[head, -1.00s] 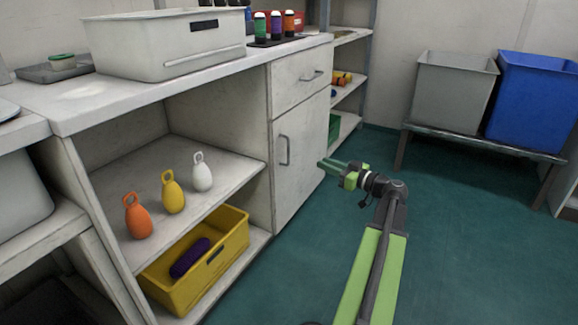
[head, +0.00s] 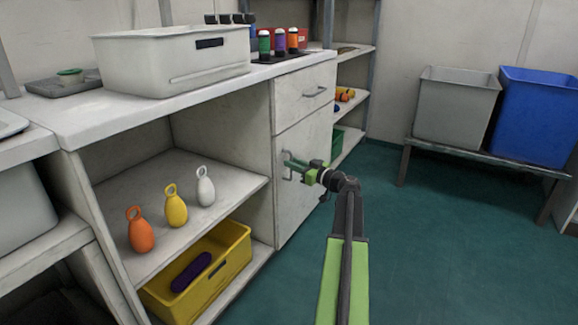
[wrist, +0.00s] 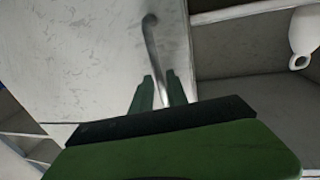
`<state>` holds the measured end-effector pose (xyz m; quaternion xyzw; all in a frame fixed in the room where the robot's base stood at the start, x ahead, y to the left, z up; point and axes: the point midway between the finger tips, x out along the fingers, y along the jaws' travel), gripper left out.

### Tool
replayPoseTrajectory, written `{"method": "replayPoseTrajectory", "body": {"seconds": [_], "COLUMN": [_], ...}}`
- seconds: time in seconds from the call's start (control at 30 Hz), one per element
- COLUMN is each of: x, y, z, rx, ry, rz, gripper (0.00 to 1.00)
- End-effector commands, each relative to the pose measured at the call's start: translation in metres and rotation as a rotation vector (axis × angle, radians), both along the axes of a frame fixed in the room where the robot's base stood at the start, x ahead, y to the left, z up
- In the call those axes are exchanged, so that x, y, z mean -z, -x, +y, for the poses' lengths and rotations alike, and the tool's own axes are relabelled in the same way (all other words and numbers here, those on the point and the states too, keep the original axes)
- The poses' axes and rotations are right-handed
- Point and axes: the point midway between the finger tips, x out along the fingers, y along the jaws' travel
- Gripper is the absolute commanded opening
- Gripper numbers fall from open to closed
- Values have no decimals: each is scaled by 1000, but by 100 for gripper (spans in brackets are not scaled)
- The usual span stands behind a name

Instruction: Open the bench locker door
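The bench locker door (head: 300,200) is a pale worn panel below a drawer, and it looks shut. Its upright metal handle (head: 287,165) is on the left side of the door. My gripper (head: 293,164) is at the handle, with its green fingers pointing at the door. In the wrist view, the handle bar (wrist: 152,45) runs down between the two fingers (wrist: 159,90). The fingers stand apart on either side of the bar, with narrow gaps showing. The lower end of the bar is hidden behind the gripper body.
Left of the door is an open shelf (head: 150,195) with orange, yellow and white weights, above a yellow bin (head: 235,262). A drawer (head: 305,95) is above the door. Grey (head: 455,110) and blue (head: 545,120) tubs stand on a right-hand rack. The floor between is clear.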

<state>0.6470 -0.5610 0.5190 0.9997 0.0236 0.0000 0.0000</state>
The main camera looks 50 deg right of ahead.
Motion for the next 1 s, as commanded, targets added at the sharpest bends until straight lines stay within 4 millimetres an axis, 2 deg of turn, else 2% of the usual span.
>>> {"method": "replayPoseTrajectory", "body": {"seconds": [0.1, 0.33, 0.5, 1.0], "x": [0, 0, 0, 0], "y": [-6, -6, -6, -5], "z": [0, 1, 0, 0], "rx": [-1, 0, 0, -1], "ry": [0, 0, 0, 0], "rz": [0, 0, 0, 0], "gripper": [19, 19, 0, 0]}}
